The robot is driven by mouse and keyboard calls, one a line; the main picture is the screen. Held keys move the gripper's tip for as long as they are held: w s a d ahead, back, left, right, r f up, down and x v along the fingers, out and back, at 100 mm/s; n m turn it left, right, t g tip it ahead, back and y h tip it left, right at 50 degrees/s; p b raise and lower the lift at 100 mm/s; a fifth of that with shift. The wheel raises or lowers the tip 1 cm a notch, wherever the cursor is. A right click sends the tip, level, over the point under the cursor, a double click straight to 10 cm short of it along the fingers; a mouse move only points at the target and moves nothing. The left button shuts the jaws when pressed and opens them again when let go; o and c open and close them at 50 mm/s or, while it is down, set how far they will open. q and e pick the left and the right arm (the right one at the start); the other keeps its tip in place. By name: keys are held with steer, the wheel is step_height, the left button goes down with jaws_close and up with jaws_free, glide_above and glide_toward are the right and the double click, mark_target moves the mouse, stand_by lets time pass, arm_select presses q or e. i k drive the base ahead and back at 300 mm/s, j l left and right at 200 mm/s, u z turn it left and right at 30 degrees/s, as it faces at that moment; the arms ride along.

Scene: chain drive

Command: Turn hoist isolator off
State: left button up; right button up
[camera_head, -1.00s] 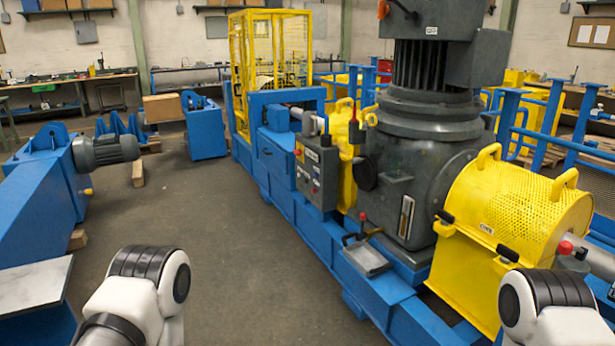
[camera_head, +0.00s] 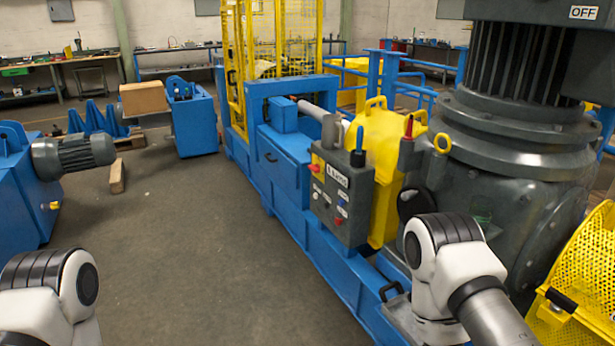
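A grey control box (camera_head: 339,194) stands on the blue frame in the middle. It carries a yellow-and-red switch (camera_head: 316,164), a white label and several small buttons. A white OFF label (camera_head: 583,12) shows on the dark grey housing at the top right, cut by the picture edge. I cannot tell which of these is the hoist isolator. White links of my arms show at the bottom left and lower right. Both grippers are out of view.
The blue machine frame (camera_head: 290,230) runs through the middle. A large grey gear unit (camera_head: 515,125) and a yellow mesh guard (camera_head: 585,270) stand on the right. A blue stand with a grey motor (camera_head: 75,155) is at the left. The floor (camera_head: 185,260) between is clear.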

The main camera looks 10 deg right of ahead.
mark_target(316, 168)
steer(key=i+z, duration=0.2)
steer(key=i, duration=0.15)
steer(key=i+j+z, duration=0.35)
steer(key=z, duration=0.3)
steer(key=i+j+z, duration=0.25)
steer(key=z, duration=0.2)
